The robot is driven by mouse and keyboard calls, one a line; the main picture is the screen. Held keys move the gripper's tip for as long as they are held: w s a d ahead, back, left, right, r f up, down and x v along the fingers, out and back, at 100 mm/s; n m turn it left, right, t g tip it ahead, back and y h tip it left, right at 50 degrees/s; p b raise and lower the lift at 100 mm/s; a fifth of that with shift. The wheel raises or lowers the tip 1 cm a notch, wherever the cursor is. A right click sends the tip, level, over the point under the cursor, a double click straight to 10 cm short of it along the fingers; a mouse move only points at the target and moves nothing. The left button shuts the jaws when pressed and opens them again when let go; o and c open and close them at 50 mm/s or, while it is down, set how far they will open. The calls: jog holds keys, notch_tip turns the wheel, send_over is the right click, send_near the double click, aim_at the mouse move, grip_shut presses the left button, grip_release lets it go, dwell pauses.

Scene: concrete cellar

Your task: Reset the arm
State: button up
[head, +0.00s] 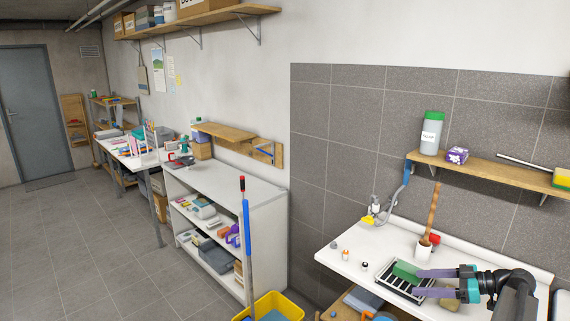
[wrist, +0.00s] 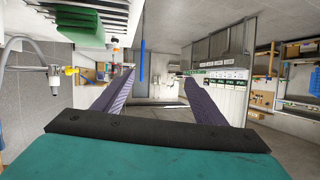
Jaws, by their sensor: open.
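My gripper (head: 418,283) is at the lower right of the head view, over the white counter by the black-and-white rack. Its two purple fingers point left and stand apart, with nothing between them. In the wrist view the open fingers (wrist: 150,92) frame the far room. A green block (head: 407,271) sits at the rack (head: 385,279), close to the upper finger; whether they touch I cannot tell. The green block also shows at the upper left of the wrist view (wrist: 75,28).
A wooden shelf (head: 480,170) hangs above. A yellow bucket (head: 272,308) with a blue-handled mop stands left. The floor further left is clear.

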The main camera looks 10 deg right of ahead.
jog(key=w+a+f+n+g+y+b, duration=0.1)
jog(key=w+a+f+g, duration=0.15)
jog(key=a+f, duration=0.65)
jog(key=w+a+f+n+g+y+b, duration=0.1)
jog(key=w+a+f+g, duration=0.15)
jog(key=a+f, duration=0.7)
jog(key=s+a+f+g+b, duration=0.1)
jog(key=s+a+f+g, duration=0.2)
jog(key=a+f, duration=0.6)
jog(key=s+a+f+g+b, duration=0.25)
jog(key=a+f, duration=0.25)
jog(key=a, duration=0.7)
jog(key=s+a+f+m+g+h+b, duration=0.1)
jog(key=s+a+f+g+h, duration=0.3)
jog(key=s+f, duration=0.45)
jog(key=s+a+f+m+g+h+b, duration=0.1)
jog(key=s+a+f, duration=0.55)
jog(key=s, duration=0.25)
jog(key=s+d+f+m+g+h, duration=0.1)
jog(key=s+d+f+m+h, duration=0.15)
jog(key=s+f, duration=0.4)
jog(key=s+d+m+t+h, duration=0.1)
jog(key=d+m+h, duration=0.3)
jog(key=d+m, duration=0.2)
jog(key=shift+s+d+f, duration=0.2)
jog(key=shift+s+f, duration=0.1)
jog(key=shift+h, duration=0.25)
jog(key=shift+c, duration=0.2)
